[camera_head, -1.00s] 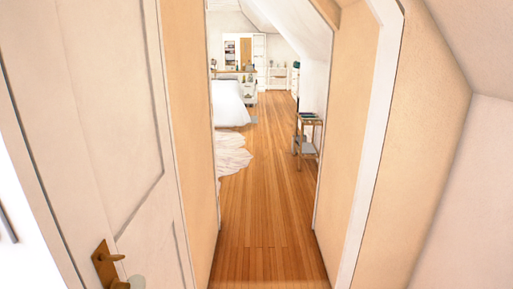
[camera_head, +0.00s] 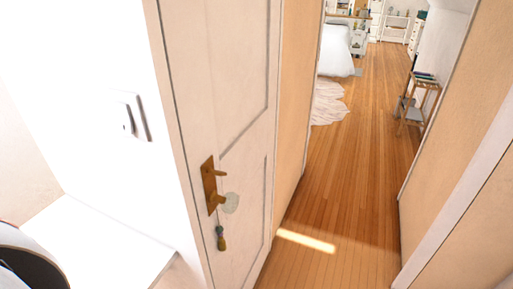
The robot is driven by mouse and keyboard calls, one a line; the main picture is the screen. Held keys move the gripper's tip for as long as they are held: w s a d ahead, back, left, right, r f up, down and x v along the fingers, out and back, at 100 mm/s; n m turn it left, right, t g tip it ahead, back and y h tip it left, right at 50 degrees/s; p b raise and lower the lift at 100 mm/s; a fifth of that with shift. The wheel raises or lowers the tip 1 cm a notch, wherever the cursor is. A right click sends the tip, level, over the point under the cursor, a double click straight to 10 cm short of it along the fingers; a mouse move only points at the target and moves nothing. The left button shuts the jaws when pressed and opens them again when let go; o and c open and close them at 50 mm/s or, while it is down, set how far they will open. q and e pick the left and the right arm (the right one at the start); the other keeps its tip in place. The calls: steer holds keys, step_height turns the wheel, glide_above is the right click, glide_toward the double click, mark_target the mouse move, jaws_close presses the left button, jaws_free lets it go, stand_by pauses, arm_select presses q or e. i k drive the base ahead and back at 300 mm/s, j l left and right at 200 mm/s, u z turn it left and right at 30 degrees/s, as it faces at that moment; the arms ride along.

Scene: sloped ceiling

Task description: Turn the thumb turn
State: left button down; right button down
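A white panelled door (camera_head: 225,90) stands left of centre. It carries a brass plate with a lever handle (camera_head: 212,180) on its face. A pale rounded knob-like piece (camera_head: 230,202) sticks out at the lower part of the plate; I cannot tell for sure whether it is the thumb turn. Just below the plate is a small dark piece with a coloured, tassel-like end (camera_head: 221,240), too small to make out clearly. Neither of my grippers is in view, and nothing touches the door hardware.
A white wall with a switch plate (camera_head: 130,116) is left of the door, above a white ledge (camera_head: 105,235). A wooden-floored passage (camera_head: 350,190) runs right of the door to a room with a bed (camera_head: 337,50), a rug (camera_head: 328,103) and a small side table (camera_head: 417,100).

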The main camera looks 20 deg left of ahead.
mark_target(219, 173)
steer(key=i+l+u, duration=0.1)
steer(key=u, duration=0.35)
steer(key=l+u, duration=0.15)
steer(key=u, duration=0.3)
steer(key=i+l+u, duration=0.1)
steer(key=u, duration=0.3)
steer(key=l+u, duration=0.25)
steer(key=l, duration=0.25)
steer(key=l+u, duration=0.25)
steer(key=l, duration=0.3)
steer(key=i, duration=0.05)
